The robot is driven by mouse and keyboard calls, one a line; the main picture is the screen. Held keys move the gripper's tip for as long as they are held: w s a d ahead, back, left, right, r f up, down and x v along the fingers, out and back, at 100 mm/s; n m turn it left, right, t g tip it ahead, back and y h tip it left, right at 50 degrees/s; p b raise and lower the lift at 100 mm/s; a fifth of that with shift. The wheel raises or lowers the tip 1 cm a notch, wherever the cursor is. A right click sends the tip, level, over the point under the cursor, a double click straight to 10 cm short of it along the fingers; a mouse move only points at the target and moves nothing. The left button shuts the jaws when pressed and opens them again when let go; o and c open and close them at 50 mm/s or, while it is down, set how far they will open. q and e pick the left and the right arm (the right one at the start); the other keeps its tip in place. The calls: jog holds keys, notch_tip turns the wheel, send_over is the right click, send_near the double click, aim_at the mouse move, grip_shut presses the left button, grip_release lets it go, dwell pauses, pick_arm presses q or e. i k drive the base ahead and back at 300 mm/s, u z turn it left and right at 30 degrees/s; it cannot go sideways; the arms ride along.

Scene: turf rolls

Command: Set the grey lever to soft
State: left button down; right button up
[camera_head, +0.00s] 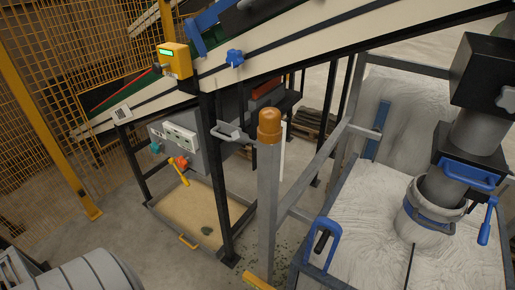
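A grey looped handle (230,132), possibly the grey lever, sticks out to the left near the top of a grey post with an orange cap (269,126). No soft marking can be read near it. Behind and to the left hangs a grey box (208,152) with a pale labelled plate (181,136), a teal knob (155,147) and an orange knob with a yellow handle (181,173). The plate's lettering is too small to read. Neither of my grippers is in view.
An inclined conveyor (300,57) crosses above, with a yellow display box (175,60) and a blue knob (235,58). A shallow sand-coloured tray (195,212) lies below. A metal frame with white bulk bags (365,225) and a spout with a blue lever (488,221) fill the right.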

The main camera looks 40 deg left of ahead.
aim_at(237, 136)
jog(key=k, duration=0.35)
jog(key=u, duration=1.15)
jog(key=i, duration=0.1)
jog(key=z, duration=0.1)
